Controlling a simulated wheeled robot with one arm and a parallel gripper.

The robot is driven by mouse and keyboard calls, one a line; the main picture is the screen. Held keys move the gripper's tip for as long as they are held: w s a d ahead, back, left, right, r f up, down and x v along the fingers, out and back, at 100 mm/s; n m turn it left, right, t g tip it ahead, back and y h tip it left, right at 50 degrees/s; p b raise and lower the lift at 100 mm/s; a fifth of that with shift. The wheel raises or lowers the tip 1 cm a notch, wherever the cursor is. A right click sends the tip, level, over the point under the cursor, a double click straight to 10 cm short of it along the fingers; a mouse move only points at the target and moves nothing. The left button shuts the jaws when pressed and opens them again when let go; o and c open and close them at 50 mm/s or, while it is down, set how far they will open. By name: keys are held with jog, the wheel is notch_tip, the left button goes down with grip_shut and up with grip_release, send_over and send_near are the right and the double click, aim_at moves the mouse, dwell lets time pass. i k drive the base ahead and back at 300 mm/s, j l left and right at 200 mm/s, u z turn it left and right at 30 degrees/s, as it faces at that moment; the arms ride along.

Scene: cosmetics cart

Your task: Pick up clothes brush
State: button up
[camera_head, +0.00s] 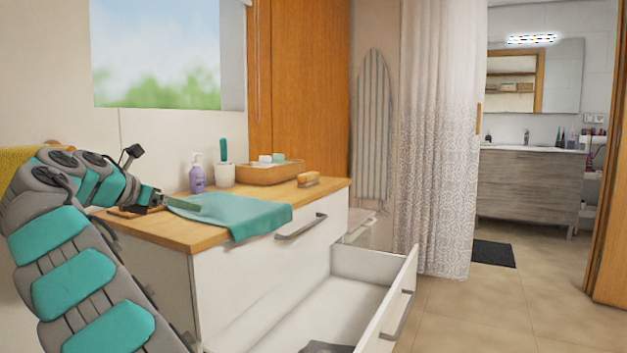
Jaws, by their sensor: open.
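A small brush with a wooden back and pale bristles (308,179), which looks like the clothes brush, lies on the wooden countertop (334,184) near its right end. My gripper (180,204) is at the left part of the counter, above or at the teal cloth, well to the left of the brush. It is open, and I see nothing held in it. Its fingertips are small and partly blend with the cloth.
A teal cloth (240,214) hangs over the counter's front edge. A purple pump bottle (197,173), a white cup (225,175) with a green-handled item and a wooden tray (262,175) stand behind. A drawer (372,262) is pulled open below. Floor to the right is clear.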

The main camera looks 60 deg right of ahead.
aim_at(304, 180)
jog(key=l, duration=1.35)
jog(key=i+l, duration=0.15)
jog(key=l, duration=1.2)
